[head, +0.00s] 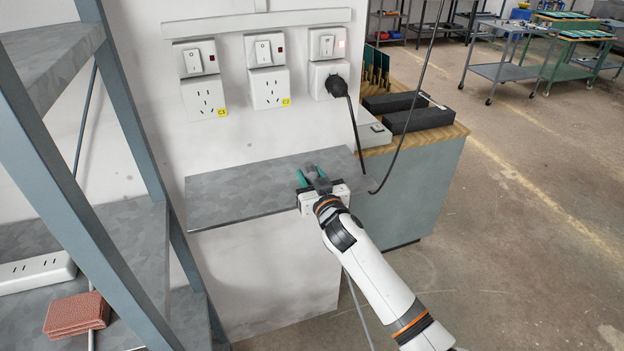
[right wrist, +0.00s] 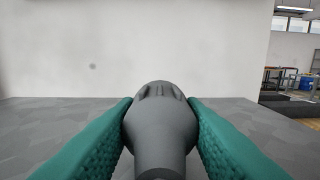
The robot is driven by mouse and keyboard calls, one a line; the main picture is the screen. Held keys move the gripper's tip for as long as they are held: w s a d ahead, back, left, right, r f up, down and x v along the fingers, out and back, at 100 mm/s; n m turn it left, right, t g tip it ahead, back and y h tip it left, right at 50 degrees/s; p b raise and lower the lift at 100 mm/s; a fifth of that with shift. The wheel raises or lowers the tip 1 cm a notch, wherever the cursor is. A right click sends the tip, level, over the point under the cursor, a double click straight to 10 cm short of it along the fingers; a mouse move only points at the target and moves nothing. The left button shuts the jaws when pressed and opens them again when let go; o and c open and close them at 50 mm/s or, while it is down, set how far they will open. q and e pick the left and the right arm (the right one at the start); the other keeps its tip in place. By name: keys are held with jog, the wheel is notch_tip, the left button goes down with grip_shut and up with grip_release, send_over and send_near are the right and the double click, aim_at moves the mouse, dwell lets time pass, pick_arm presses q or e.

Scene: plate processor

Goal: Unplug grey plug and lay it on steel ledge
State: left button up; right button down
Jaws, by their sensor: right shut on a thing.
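My right gripper (head: 312,176) has green finger pads and is over the front right part of the steel ledge (head: 235,188). It is shut on the grey plug (right wrist: 160,118), which sits between both pads in the right wrist view. The ledge (right wrist: 35,118) spreads out behind the plug there. I cannot tell whether the plug touches the ledge. In the head view the gripper mostly hides the plug. The sockets marked C1 (head: 204,98) and C2 (head: 268,89) are empty. My left gripper is not in view.
A black plug (head: 337,86) with a hanging cable sits in the third socket, right of C2. A cabinet (head: 412,185) with black trays (head: 418,118) stands right of the ledge. A shelf rack (head: 110,110) stands at left. The ledge's left part is clear.

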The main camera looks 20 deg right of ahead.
jog(key=c, duration=0.9)
grip_release()
jog(key=shift+o, duration=0.2)
jog(key=shift+s, duration=0.15)
jog(key=shift+s+f, duration=0.1)
jog(key=shift+s, duration=0.2)
jog(key=s+b, duration=0.1)
jog(key=s, duration=1)
jog(key=shift+d+b, duration=0.25)
jog(key=shift+b, duration=0.05)
